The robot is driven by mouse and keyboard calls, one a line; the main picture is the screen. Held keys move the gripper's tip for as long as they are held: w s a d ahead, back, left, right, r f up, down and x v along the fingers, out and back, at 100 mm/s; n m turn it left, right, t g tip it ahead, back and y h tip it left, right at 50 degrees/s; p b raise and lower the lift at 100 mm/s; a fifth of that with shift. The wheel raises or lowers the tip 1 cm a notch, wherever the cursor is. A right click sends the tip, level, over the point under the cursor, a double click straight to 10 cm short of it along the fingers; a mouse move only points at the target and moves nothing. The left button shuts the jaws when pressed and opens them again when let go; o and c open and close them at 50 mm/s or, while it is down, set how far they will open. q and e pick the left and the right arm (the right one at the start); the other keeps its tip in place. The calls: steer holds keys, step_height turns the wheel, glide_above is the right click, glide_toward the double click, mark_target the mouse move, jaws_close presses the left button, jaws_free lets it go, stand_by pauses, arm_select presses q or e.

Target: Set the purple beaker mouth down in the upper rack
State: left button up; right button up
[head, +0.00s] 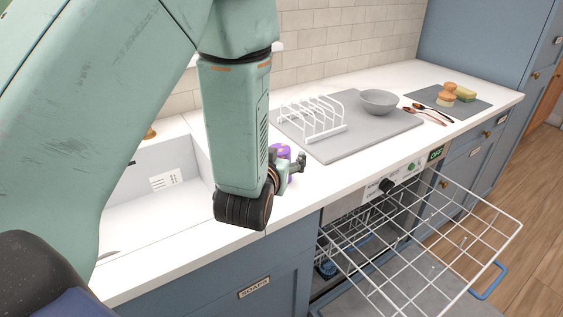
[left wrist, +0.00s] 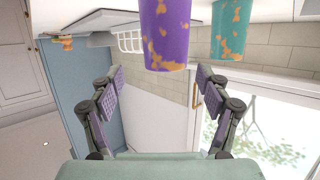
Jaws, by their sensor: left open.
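The purple beaker (head: 283,151) stands on the counter, mostly hidden behind my left gripper in the head view. In the left wrist view the purple beaker (left wrist: 166,36) has orange patches and shows upside down, just beyond the fingertips and between their lines. My left gripper (head: 290,164) is open and empty in front of it; its two spread fingers also show in the left wrist view (left wrist: 153,80). The upper rack (head: 430,245) is a white wire rack pulled out of the dishwasher at the lower right, empty as far as I see. My right gripper is out of view.
A teal beaker (left wrist: 230,32) stands near the purple one. A white plate rack (head: 312,118) and grey bowl (head: 379,101) sit on a grey mat (head: 375,140). A sink (head: 150,200) is at left.

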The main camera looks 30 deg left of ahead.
arm_select(q)
steer(key=w, duration=0.1)
steer(key=w+a+f, duration=0.2)
steer(key=shift+w+a, duration=0.2)
steer(key=shift+w, duration=0.15)
steer(key=shift+d+r, duration=0.25)
steer(key=shift+d, duration=0.35)
steer(key=shift+c, duration=1)
steer(key=shift+a+f, duration=0.25)
steer(key=shift+a, duration=0.2)
steer(key=c, duration=0.4)
steer(key=shift+d+r, duration=0.2)
steer(key=shift+d, duration=0.15)
steer(key=c, duration=0.5)
steer(key=shift+c, duration=0.8)
steer(key=shift+a+f, duration=0.1)
steer(key=shift+a, duration=0.15)
step_height(320, 180, up, 10)
steer(key=shift+d+r+p, duration=0.1)
steer(key=shift+p, duration=0.9)
step_height(320, 180, up, 8)
steer(key=p, duration=0.7)
glide_above(280, 149)
steer(key=shift+w, duration=0.1)
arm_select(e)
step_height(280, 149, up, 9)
